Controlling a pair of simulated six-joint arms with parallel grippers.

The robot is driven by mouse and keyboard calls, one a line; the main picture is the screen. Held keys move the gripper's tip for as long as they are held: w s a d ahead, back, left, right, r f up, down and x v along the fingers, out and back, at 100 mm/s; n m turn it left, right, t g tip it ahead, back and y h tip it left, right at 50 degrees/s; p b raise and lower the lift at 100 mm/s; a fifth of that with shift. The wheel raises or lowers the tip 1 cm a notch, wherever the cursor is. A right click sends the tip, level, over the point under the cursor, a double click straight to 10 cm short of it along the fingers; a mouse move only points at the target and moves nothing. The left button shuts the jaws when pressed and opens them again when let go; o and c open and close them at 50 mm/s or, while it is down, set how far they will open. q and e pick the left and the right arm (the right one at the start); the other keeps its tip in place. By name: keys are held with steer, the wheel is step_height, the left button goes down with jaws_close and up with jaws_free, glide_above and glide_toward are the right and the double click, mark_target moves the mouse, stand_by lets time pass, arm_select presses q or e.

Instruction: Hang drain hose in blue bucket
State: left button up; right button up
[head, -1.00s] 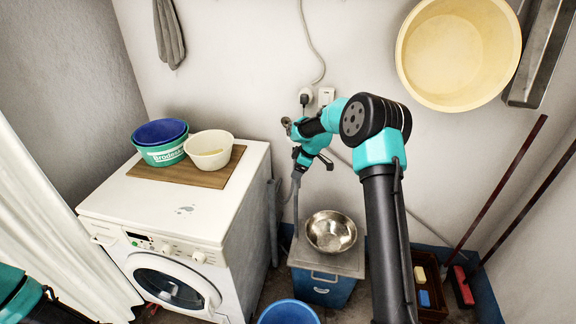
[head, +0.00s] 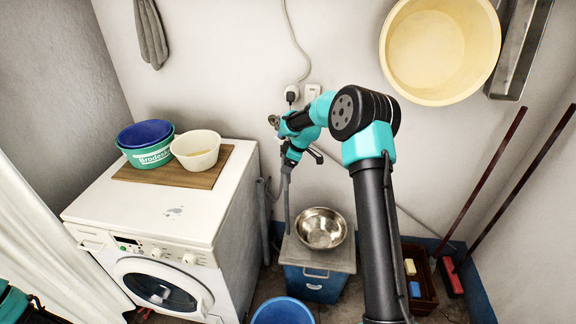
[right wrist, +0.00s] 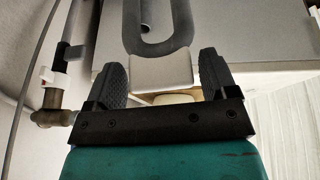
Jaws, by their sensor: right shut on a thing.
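The blue bucket (head: 283,312) stands on the floor at the bottom edge of the head view, partly cut off. The grey drain hose (head: 287,205) hangs below my right gripper (head: 287,168), left of the metal bowl. In the right wrist view a grey U-shaped hose bend (right wrist: 160,48) lies just beyond my right gripper (right wrist: 162,84). A pale grey block (right wrist: 160,72) sits between its two black fingers. My right gripper is shut on the hose, above and apart from the bucket. Only part of my left arm shows at the lower left; its gripper is out of view.
A washing machine (head: 165,215) carries a board with basins (head: 196,150). A metal bowl (head: 322,228) sits on a blue cabinet (head: 312,284) behind the bucket. A tap (right wrist: 58,112) is close left of my right gripper. A crate (head: 420,300) stands at right.

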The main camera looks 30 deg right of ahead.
steer(key=shift+r, duration=4.95)
steer(key=shift+d, duration=0.1)
